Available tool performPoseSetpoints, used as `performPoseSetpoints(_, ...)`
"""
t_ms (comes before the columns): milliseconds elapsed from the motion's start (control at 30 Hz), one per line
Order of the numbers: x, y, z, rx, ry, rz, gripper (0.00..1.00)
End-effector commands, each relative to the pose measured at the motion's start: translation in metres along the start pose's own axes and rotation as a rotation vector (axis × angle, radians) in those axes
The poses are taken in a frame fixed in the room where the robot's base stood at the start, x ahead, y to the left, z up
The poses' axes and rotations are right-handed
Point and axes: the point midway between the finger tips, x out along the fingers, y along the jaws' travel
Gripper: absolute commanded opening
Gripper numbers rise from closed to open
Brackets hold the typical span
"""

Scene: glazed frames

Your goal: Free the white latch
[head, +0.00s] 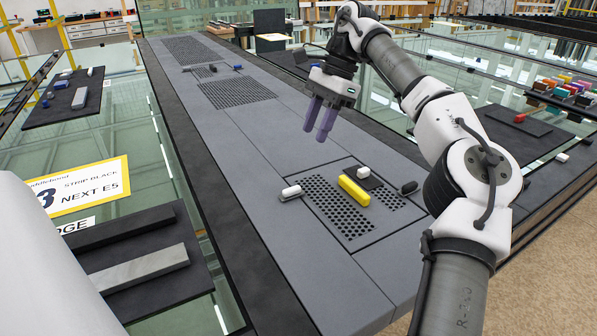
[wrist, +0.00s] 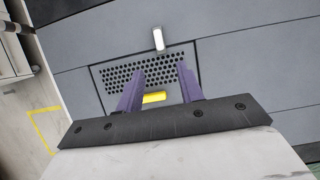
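A white latch (head: 291,191) with a dark end sits at the left edge of a perforated panel set in the grey bench top. A second white piece (head: 363,172) stands at the panel's far edge beside a dark plate. One white piece (wrist: 158,39) shows at the panel's edge in the wrist view; I cannot tell which of the two it is. My gripper (head: 316,132) is above the bench, beyond the panel, touching nothing. Its purple fingers (wrist: 158,82) are apart and empty.
A yellow bar (head: 354,190) lies on the perforated panel (head: 335,212), also seen in the wrist view (wrist: 154,97). A black piece (head: 408,187) is at the panel's right edge. More perforated panels (head: 236,92) lie farther along.

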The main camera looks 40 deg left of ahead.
Motion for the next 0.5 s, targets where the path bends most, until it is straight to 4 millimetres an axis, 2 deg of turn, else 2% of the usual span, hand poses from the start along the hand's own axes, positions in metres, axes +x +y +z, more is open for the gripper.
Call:
performPoseSetpoints(167, 0.018, 0.001, -0.001, -0.001, 0.001, 0.004, 0.37)
performPoseSetpoints(500, 0.087, 0.001, 0.0, -0.001, -0.002, 0.003, 0.37)
